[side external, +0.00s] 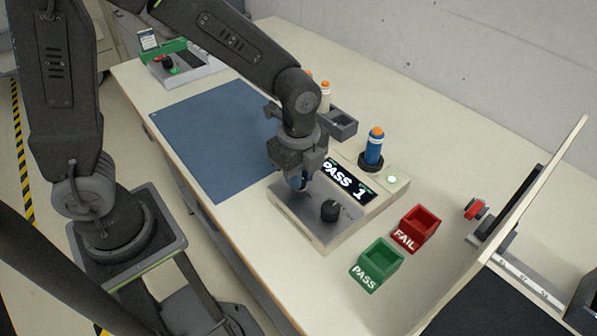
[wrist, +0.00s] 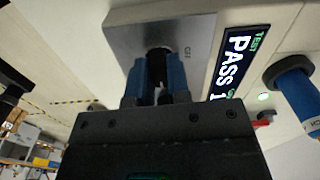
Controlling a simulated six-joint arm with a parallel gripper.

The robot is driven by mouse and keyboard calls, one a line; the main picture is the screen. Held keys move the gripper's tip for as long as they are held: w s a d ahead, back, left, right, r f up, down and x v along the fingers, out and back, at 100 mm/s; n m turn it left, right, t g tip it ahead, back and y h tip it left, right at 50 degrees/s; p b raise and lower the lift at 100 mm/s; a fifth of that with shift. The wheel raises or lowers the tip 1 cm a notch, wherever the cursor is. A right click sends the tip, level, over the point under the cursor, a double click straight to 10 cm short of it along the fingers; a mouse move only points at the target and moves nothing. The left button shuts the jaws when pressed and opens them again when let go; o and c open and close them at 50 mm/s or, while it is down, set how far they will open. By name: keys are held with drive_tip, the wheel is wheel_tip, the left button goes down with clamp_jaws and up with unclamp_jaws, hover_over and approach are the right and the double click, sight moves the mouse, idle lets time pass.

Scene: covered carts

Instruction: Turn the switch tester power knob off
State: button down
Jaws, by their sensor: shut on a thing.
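The switch tester (side external: 293,218) is a flat grey-topped box with a lit display (side external: 347,182) reading PASS 1. My gripper (side external: 301,184) reaches down onto its end near the blue mat. In the wrist view, the blue fingers (wrist: 160,74) are closed around a dark round knob (wrist: 158,52), with small lettering on the panel beside it. The fingers hide most of this knob, so its pointer direction cannot be read. A second black knob (side external: 329,211) stands uncovered on the panel, apart from my gripper.
A green PASS bin (side external: 377,265) and a red FAIL bin (side external: 415,229) stand right of the tester. A blue bottle with an orange cap (side external: 374,147) stands behind it, near a grey tray (side external: 338,124). The blue mat (side external: 215,138) is largely clear.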

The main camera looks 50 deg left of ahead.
drive_tip(key=n, duration=0.4)
drive_tip(key=shift+n, duration=0.3)
drive_tip(key=n, duration=0.9)
drive_tip(key=shift+n, duration=1.8)
drive_tip(key=c, duration=1.1)
unclamp_jaws()
wheel_tip(320, 180, up, 14)
drive_tip(key=shift+f, duration=0.1)
